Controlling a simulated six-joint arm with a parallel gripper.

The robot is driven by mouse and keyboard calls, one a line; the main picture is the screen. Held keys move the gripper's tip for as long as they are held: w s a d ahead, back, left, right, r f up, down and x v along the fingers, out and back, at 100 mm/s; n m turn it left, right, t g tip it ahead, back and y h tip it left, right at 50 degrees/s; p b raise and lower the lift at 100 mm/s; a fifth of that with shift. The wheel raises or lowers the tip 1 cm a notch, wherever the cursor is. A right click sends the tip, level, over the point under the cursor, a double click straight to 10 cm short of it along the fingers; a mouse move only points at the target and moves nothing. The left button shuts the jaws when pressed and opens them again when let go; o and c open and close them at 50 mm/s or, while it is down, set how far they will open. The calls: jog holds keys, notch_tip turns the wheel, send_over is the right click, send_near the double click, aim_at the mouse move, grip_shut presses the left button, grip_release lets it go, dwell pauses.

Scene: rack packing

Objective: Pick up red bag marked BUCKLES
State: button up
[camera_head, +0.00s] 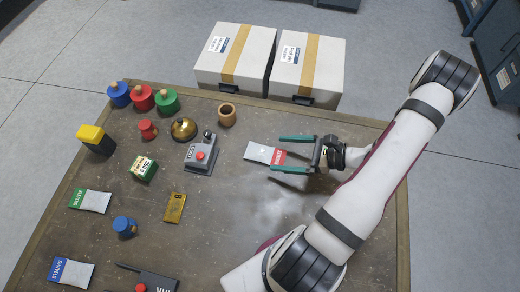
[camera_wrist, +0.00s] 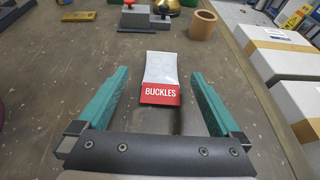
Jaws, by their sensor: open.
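The bag marked BUCKLES (camera_wrist: 160,82) lies flat on the table, with a red label band at its near end and a pale, clear body beyond. In the head view the bag (camera_head: 259,152) lies right of the table's middle, its red end toward my gripper. My gripper (camera_head: 276,156) is open and empty, with teal fingers. In the wrist view the fingers of my gripper (camera_wrist: 160,88) stand wide apart, one to each side of the bag, with clear gaps. I cannot tell the exact height of the fingers above the table.
A grey device with a red button (camera_head: 200,155) stands left of the bag, and a wooden cup (camera_head: 227,115) stands behind it. Two taped boxes (camera_head: 235,75) stand beyond the table's back edge. Other bags, such as the green-labelled one (camera_head: 91,201), lie at the left.

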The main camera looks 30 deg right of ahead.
aim_at(263, 152)
jog(key=x, duration=0.6)
jog(key=shift+w+d+f, duration=0.1)
jog(key=shift+d+f, duration=0.05)
jog(key=shift+f, duration=0.25)
jog(key=c, duration=1.4)
